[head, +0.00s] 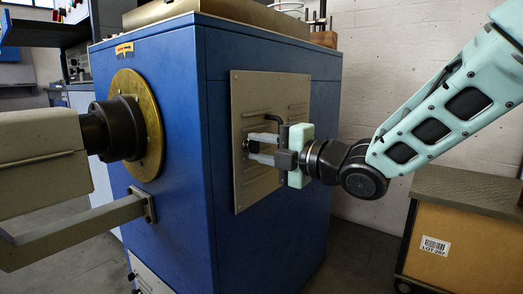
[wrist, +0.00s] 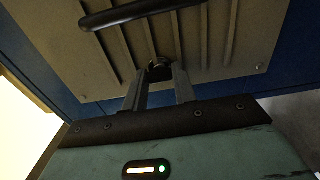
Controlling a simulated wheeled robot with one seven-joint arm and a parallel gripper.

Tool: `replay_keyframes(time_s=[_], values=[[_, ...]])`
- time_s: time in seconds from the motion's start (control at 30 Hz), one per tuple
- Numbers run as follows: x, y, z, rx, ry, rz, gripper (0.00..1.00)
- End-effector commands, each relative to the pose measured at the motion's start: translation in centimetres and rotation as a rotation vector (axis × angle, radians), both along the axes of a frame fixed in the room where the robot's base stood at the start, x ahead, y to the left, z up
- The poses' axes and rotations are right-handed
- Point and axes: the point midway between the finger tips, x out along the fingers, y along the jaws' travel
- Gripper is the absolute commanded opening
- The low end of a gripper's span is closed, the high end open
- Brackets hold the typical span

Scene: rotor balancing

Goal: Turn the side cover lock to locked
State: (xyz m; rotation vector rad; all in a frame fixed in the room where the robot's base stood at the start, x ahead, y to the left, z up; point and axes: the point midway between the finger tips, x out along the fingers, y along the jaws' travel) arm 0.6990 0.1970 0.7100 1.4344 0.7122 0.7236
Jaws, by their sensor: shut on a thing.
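The side cover (head: 292,95) is a grey-beige louvred plate on the side of the blue machine; in the wrist view (wrist: 225,35) it fills the upper part. The side cover lock (wrist: 158,64) is a small dark piece low on the cover, partly hidden by my fingers. My gripper (head: 252,147) reaches the cover from the right, and its two fingers are shut on the lock. The gripper also shows in the wrist view (wrist: 160,76), with one finger on each side of the lock. I cannot tell which way the lock is turned.
A dark bar handle (wrist: 135,12) stands out from the cover close to my fingers. The blue machine (head: 180,110) carries a brass disc (head: 149,125) and shaft on its left face. A crate marked LOT 207 (head: 455,225) stands at the right, below my arm.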

Motion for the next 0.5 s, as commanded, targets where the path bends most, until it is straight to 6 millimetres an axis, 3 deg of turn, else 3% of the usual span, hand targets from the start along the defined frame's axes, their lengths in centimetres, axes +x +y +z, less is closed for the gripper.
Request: replay_keyframes(time_s=[0.2, 0.23, 0.3, 0.5], values=[[-0.03, 0.02, -0.07, -0.002, 0.000, 0.001, 0.04], [-0.03, 0.02, -0.08, -0.002, 0.001, 0.001, 0.35], [-0.04, 0.03, -0.07, -0.002, 0.001, 0.001, 0.49], [-0.02, 0.02, -0.04, -0.001, 0.001, 0.001, 0.49]])
